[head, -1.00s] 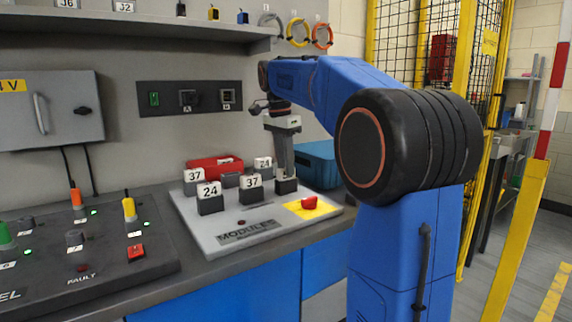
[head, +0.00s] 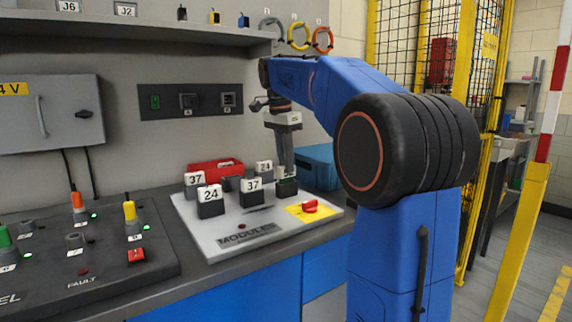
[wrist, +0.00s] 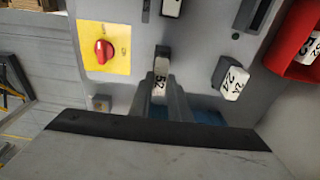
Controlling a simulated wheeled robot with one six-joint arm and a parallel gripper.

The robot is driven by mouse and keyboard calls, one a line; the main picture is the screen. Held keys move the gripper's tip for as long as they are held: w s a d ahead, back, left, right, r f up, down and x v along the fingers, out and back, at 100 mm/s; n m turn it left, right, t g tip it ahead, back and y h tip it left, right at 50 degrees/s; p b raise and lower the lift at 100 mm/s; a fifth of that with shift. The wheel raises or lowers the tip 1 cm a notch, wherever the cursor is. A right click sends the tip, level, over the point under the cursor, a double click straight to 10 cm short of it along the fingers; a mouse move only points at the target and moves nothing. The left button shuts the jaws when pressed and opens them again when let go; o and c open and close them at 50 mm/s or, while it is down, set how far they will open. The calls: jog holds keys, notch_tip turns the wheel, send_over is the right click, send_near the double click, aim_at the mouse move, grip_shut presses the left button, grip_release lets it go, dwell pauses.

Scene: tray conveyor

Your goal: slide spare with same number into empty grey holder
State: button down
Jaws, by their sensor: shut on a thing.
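My gripper (head: 286,174) points down at the back right of the pale module board (head: 190,222). It is shut on a module with a white label (wrist: 160,86) that seems to read 52. A dark block (head: 287,188) is at the fingertips, low at the board. I cannot tell whether the module is fully seated there. White-labelled modules stand around it: 24 (head: 210,195) at front left, 37 (head: 254,184) at front middle, another 37 (head: 194,179) and another 24 (head: 264,166) behind. Fingers and arm hide part of the held module.
A red bin (head: 205,167) stands behind the board; it shows in the wrist view (wrist: 279,48) with a white-labelled piece inside. A blue bin (head: 318,165) is right of my gripper. A red knob on a yellow plate (head: 310,207) is at the board's front right.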

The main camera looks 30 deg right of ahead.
jog(key=shift+r, duration=1.75)
jog(key=shift+r, duration=2)
jog(key=shift+w+a, duration=0.1)
